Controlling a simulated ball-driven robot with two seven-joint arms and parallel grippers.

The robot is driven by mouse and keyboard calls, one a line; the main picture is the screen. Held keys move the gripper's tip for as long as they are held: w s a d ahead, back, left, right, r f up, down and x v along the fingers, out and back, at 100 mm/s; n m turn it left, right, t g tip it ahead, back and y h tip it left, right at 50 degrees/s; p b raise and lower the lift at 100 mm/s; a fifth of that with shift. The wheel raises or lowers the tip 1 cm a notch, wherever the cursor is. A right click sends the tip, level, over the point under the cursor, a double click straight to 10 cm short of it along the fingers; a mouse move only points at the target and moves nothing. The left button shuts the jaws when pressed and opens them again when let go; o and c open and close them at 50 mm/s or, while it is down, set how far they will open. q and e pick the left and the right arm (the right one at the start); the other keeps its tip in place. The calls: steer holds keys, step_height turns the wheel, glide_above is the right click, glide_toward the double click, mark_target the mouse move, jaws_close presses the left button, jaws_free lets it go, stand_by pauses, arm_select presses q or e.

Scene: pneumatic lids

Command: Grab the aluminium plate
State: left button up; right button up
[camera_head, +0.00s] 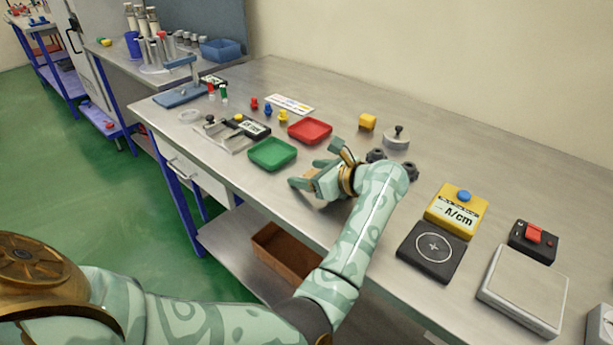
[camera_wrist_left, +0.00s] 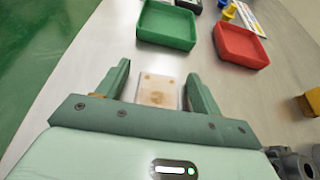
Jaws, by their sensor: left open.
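My left gripper (camera_head: 309,173) is low over the workbench, just right of the green tray. In the left wrist view the left gripper (camera_wrist_left: 158,73) has its two green fingers spread apart. A small pale plate (camera_wrist_left: 158,91) with brownish marks, which looks like the aluminium plate, lies between the fingers. Gaps show on both sides of it, so the fingers appear not to press on it. In the head view the hand mostly hides this spot. My right gripper is in neither view.
A green tray (camera_head: 272,153) and a red tray (camera_head: 310,130) stand just beyond the gripper. A yellow block (camera_head: 367,122) and a knobbed metal weight (camera_head: 396,140) lie behind. A yellow meter (camera_head: 456,212), a black pad (camera_head: 431,251) and a grey square plate (camera_head: 523,289) are at the right.

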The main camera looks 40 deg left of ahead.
arm_select(q)
steer(key=shift+d, duration=0.3)
steer(key=shift+d+r, duration=0.1)
steer(key=shift+d, duration=0.05)
steer(key=c, duration=0.3)
steer(key=shift+a, duration=0.2)
steer(key=c, duration=0.8)
